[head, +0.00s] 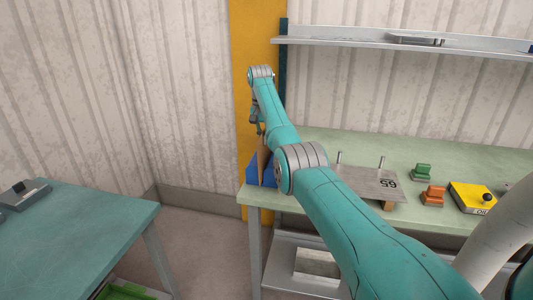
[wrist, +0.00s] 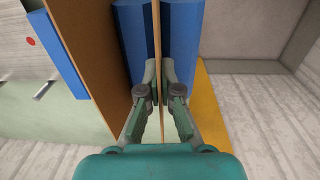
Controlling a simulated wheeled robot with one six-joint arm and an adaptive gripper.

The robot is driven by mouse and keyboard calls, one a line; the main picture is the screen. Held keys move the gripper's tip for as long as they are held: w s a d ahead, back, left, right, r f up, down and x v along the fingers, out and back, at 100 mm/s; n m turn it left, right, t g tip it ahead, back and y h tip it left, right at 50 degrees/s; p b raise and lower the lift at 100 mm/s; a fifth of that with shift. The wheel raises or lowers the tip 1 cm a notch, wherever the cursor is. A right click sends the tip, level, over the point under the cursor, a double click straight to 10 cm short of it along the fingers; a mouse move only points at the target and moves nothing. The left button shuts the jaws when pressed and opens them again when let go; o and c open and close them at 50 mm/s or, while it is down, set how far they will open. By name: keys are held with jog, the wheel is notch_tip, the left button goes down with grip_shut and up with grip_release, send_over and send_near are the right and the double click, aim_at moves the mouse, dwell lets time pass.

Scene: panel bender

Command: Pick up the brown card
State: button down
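A thin brown card (wrist: 157,35) stands on edge between blue blocks in the wrist view. My gripper (wrist: 160,75) has its two fingertips close against both faces of this card, and it appears shut on it. The card's edge runs back between the fingers toward the palm. In the head view my gripper (head: 258,131) is above the left end of the green bench, over the brown card (head: 262,158), which stands in a blue holder (head: 252,172). My arm hides part of the holder.
A second brown panel (wrist: 92,45) stands to the left in the wrist view. On the bench (head: 335,145) are a metal plate (head: 370,183) marked 59, a green block (head: 422,172), an orange block (head: 433,195) and a yellow box (head: 473,197). A shelf (head: 360,40) hangs above.

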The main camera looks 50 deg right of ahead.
jog(key=shift+r, duration=4.65)
